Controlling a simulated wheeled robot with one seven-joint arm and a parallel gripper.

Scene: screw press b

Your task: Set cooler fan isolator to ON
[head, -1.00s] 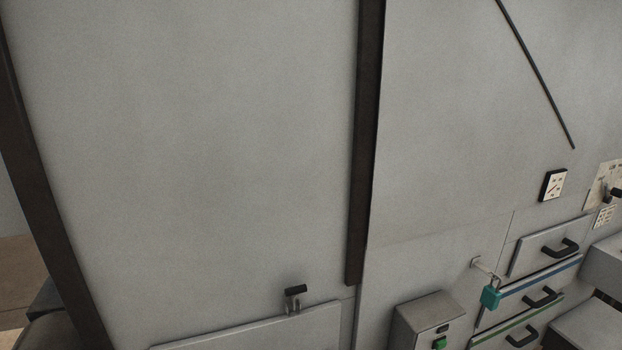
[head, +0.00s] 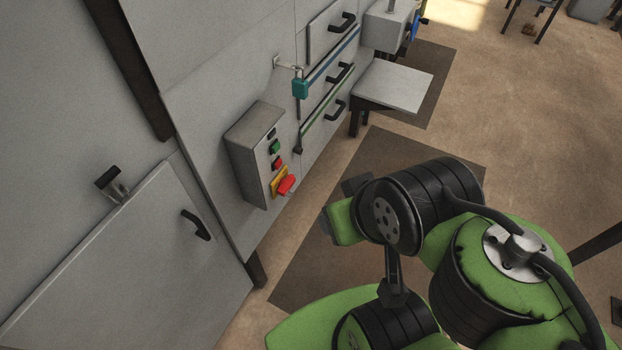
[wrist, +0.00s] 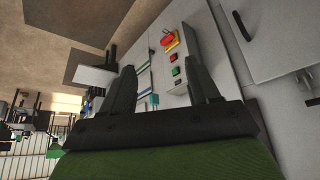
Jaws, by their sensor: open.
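A grey control box (head: 244,160) is mounted on the machine's side panel. Its front carries a red rotary handle (head: 286,185) on a yellow plate (head: 278,180), apparently the isolator, below a green button (head: 275,147) and a red button (head: 278,164). In the wrist view the red handle (wrist: 169,38) is beyond the fingers, near the top. The handle's labels are too small to read. My gripper (head: 340,203) is right of the box in the head view, apart from it. In the wrist view my gripper (wrist: 159,62) has its fingers spread, with nothing between them.
A teal padlock (head: 300,88) hangs above the box, beside drawers with black handles (head: 341,22). A cabinet door (head: 130,262) with a black handle is at lower left. A grey-topped table (head: 393,87) stands beyond. Dark mat (head: 310,262) and open floor lie right of the box.

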